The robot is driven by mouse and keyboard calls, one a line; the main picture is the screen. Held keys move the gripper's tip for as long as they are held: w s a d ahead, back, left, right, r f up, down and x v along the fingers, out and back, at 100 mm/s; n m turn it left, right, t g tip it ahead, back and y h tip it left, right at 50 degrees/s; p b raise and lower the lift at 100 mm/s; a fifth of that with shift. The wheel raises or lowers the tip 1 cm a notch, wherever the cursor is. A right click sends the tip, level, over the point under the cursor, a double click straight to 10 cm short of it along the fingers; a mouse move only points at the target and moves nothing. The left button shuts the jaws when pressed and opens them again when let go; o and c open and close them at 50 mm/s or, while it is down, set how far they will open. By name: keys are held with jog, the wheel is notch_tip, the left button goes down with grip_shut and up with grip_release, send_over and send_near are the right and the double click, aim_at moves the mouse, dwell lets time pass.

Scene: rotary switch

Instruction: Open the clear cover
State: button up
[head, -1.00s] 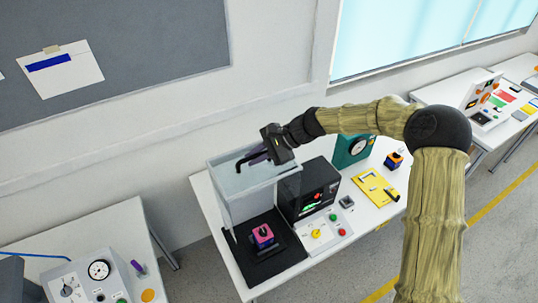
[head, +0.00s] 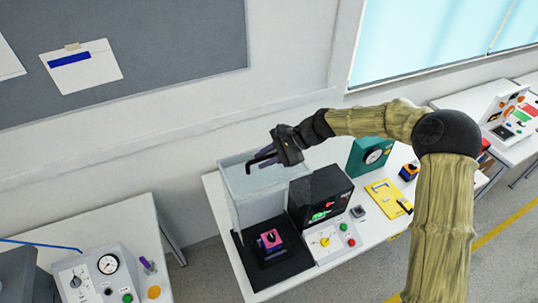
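The clear cover (head: 247,207) is a see-through box on the left of the near table. It looks swung up, standing tall at the back of a black base (head: 278,271). The magenta rotary switch (head: 270,239) on the base appears uncovered in front of it. My gripper (head: 258,163) is at the upper part of the cover, with its dark fingers pointing left and down over the cover's top. A small purple part shows by the fingers. I cannot tell whether the fingers touch the cover or how far apart they are.
A black device with a green display (head: 322,200) stands right beside the cover. A panel with a yellow knob (head: 325,242), a teal gauge box (head: 370,156) and a yellow plate (head: 388,198) lie further right. The wall is close behind the table.

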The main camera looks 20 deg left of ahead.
jog(key=shift+d, duration=0.1)
jog(key=shift+w+d+r+b, duration=0.15)
jog(key=shift+w+b, duration=0.05)
jog(key=shift+b, duration=0.15)
jog(key=b+v, duration=0.6)
jog(key=v, duration=1)
jog(key=shift+d+r, duration=0.2)
jog(key=shift+r, duration=0.1)
